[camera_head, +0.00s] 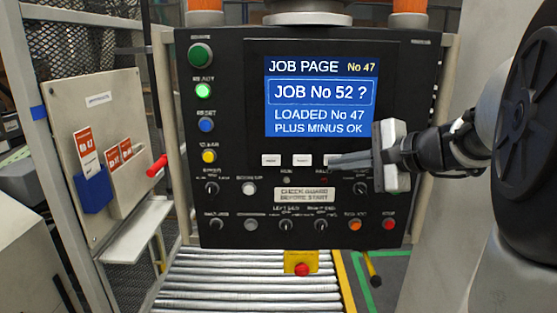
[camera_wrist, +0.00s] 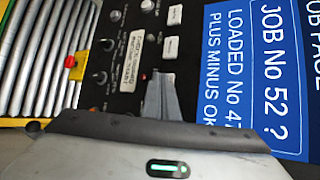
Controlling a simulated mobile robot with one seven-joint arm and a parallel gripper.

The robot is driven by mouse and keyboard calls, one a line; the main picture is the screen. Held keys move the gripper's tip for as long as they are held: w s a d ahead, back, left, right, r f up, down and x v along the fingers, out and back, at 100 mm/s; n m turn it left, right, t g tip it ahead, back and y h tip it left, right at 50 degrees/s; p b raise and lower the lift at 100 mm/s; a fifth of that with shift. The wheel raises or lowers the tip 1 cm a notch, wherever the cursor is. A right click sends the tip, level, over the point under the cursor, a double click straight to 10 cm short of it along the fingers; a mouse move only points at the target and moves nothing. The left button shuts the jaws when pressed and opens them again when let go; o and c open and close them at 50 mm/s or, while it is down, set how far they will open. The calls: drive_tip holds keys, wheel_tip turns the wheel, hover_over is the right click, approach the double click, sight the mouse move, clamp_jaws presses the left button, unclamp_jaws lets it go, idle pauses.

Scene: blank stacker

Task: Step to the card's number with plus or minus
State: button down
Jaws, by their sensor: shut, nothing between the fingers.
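The black control panel (camera_head: 226,180) faces me with its blue screen (camera_head: 320,95). The screen reads "JOB PAGE No 47", "JOB No 52 ?", "LOADED No 47", "PLUS MINUS OK"; part of it shows in the wrist view (camera_wrist: 262,70). White keys sit in a row under the screen: a left key (camera_head: 271,160) and a middle key (camera_head: 302,160). My gripper (camera_head: 332,160) is shut and empty, its tips over the right end of this row, hiding what is there. Contact cannot be told. Red cards (camera_head: 86,152) hang at left, their numbers too small to read surely.
Knobs and coloured buttons, including a green lit one (camera_head: 203,90), surround the keys. A yellow box with a red button (camera_head: 302,269) sits below the panel, over the roller conveyor (camera_head: 240,290). A red handle (camera_head: 157,166) sticks out at left.

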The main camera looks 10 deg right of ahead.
drive_tip(key=shift+s+a, duration=0.15)
drive_tip(key=shift+s, duration=0.55)
